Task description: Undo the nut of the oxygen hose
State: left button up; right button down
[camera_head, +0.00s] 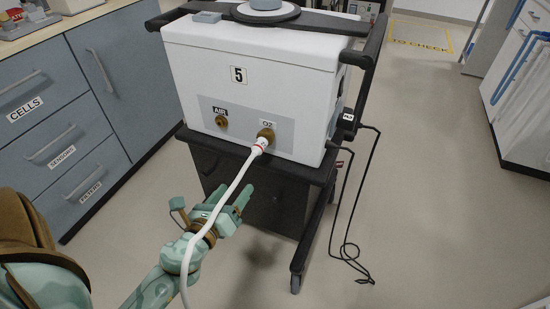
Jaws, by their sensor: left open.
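The white ventilator (290,88), numbered 5, stands on a dark cart. On its panel, under the O2 label, is a brass nut (266,134). The white oxygen hose (240,176) leaves it through a white end piece with a red ring (257,147). The hose hangs down toward me and passes across my left gripper in the picture. My left gripper (231,197) is open, below and a little left of the nut, apart from it. I cannot tell whether the hose touches the gripper. My right gripper is not in view.
A brass AIR fitting (221,121) sits left of the O2 one. Grey labelled drawers (75,130) stand at the left. A black cable (348,225) hangs from the cart's right side to the floor. Open floor (430,200) lies to the right.

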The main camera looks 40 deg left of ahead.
pick_arm(q)
notch_tip(320, 180, up, 3)
jog(key=w+m+t, duration=0.1)
jog(key=m, duration=0.1)
jog(key=p, duration=0.2)
send_near(262, 142)
jog(key=x, duration=0.3)
jog(key=shift+w+a+f, duration=0.2)
jog(key=shift+a+f, duration=0.05)
jog(key=shift+a, duration=0.1)
jog(key=x, duration=0.6)
jog(key=shift+w+f, duration=0.25)
jog(key=shift+f, duration=0.1)
jog(key=shift+w+a, duration=0.2)
jog(key=shift+w, duration=0.3)
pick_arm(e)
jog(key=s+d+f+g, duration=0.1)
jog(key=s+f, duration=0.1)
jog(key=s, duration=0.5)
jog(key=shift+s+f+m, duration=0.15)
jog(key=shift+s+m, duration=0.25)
pick_arm(q)
jog(key=c, duration=1)
